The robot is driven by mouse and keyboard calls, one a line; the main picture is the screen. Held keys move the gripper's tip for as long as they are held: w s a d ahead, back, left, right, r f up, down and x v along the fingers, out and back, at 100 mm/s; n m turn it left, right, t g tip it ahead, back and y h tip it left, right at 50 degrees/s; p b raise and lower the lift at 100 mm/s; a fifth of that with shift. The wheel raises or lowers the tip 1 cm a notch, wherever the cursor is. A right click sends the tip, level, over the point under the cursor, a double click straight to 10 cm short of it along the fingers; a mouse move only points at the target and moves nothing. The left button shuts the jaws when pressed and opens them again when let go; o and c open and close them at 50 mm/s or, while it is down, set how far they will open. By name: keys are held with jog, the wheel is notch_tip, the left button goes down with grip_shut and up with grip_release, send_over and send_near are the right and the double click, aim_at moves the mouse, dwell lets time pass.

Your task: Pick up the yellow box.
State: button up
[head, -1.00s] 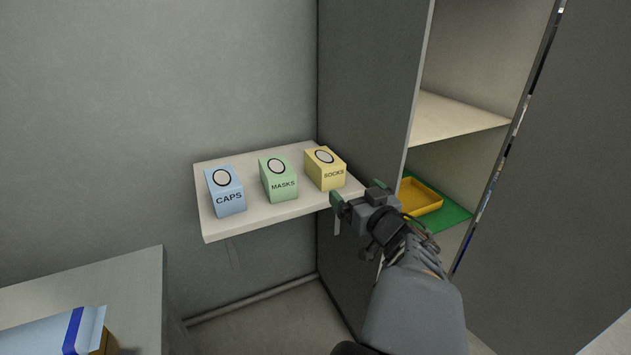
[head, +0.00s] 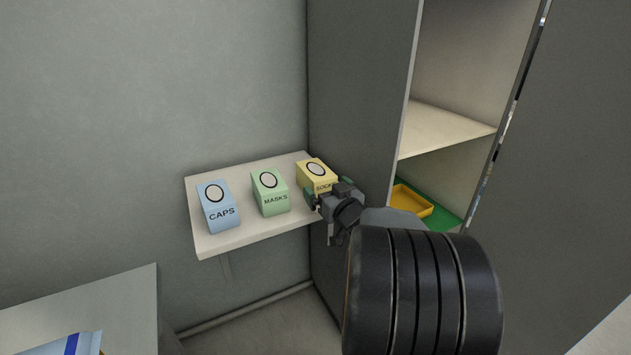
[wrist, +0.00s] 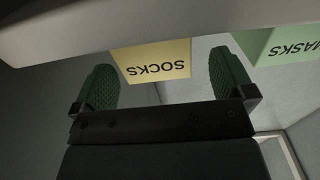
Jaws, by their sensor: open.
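The yellow box (head: 314,174) labelled SOCKS stands at the right end of the white wall shelf (head: 215,241). Its lower front is partly hidden by my gripper (head: 324,198) in the head view. In the wrist view the picture is upside down, and the yellow box (wrist: 152,60) shows its SOCKS face between and beyond the two green fingertips. My gripper (wrist: 165,85) is open and empty, in front of the box. I cannot tell whether the fingertips reach past its front face.
The green MASKS box (head: 270,192) stands just left of the yellow box, and it also shows in the wrist view (wrist: 285,45). The blue CAPS box (head: 218,206) is farther left. A grey cabinet wall (head: 357,100) rises close to the right. A yellow tray (head: 410,201) lies inside the cabinet.

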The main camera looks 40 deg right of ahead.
aim_at(320, 178)
jog(key=w, duration=0.2)
jog(key=w+d+b, duration=0.1)
jog(key=w, duration=0.1)
jog(key=shift+w+d+r, duration=0.1)
jog(key=shift+w, duration=0.25)
jog(key=c, duration=0.9)
jog(key=shift+c, duration=0.3)
jog(key=shift+r, duration=0.15)
